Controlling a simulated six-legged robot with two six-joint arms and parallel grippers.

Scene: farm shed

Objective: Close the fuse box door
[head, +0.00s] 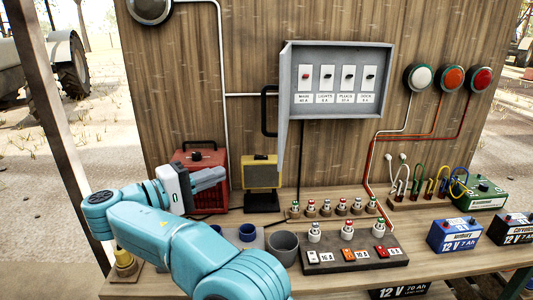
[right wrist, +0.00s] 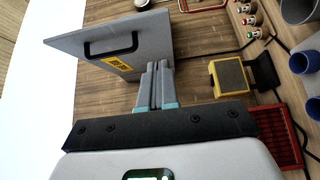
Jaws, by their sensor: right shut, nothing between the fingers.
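The grey fuse box (head: 335,109) hangs on the wooden wall, with a row of several labelled switches inside. Its door (head: 285,105) is hinged at the left and stands open, seen almost edge-on. A black handle (head: 264,111) sticks out on the door's left, outer side. In the right wrist view the door (right wrist: 150,38) shows its outer face, with the handle (right wrist: 112,44) and a yellow label. My right gripper (head: 226,174) is shut and empty, left of and below the door; its fingertips (right wrist: 157,66) overlap the door's lower edge in the wrist view. Contact cannot be told.
A red box (head: 205,165) and a yellow lamp (head: 259,172) stand behind and beside my gripper. The bench holds cups (head: 283,247), a fuse block (head: 356,255) and batteries (head: 454,235). Round lamps (head: 418,78) are on the wall at right.

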